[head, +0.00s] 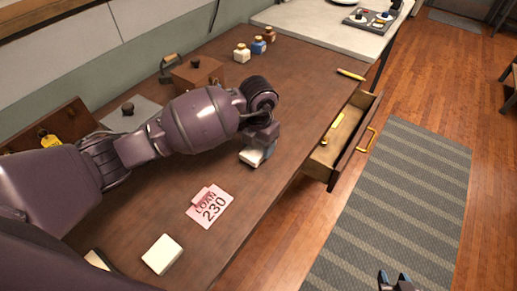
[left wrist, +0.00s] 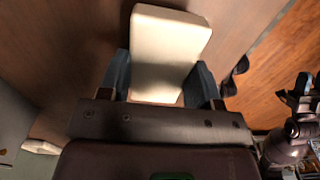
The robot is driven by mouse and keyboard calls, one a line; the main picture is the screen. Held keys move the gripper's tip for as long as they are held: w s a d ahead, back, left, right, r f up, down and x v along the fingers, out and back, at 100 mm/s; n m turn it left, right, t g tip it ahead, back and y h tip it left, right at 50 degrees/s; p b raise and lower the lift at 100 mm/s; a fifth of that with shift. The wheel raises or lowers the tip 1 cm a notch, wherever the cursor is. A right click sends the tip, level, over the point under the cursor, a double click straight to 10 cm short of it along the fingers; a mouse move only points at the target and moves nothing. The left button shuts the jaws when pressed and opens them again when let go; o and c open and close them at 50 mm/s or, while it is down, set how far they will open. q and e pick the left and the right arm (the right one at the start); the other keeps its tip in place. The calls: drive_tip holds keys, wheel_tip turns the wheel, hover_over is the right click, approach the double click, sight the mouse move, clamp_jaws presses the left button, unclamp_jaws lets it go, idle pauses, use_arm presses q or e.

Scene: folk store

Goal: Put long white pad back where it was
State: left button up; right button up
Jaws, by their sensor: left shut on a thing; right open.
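My left gripper (head: 258,152) is low over the right part of the wooden desk, shut on a long white pad (head: 250,158). In the left wrist view the pad (left wrist: 170,45) sits between the two fingers and sticks out beyond them. In the head view most of the pad is hidden by the gripper, and I cannot tell whether it touches the desk. My right gripper (head: 395,280) is open and empty over the floor at the bottom right.
A squarish white pad (head: 162,254) and a pink LOAN 230 card (head: 210,206) lie on the desk (head: 140,215). An open drawer (head: 335,150) juts from its right side. Small bottles (head: 257,46) stand at the back. A striped rug (head: 400,200) covers the floor.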

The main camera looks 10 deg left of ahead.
sight(259, 147)
use_arm(q)
drive_tip(key=shift+f, duration=1.05)
drive_tip(key=shift+f, duration=0.1)
drive_tip(key=o, duration=0.9)
drive_tip(key=shift+r, duration=6.15)
drive_tip(key=shift+d, duration=0.15)
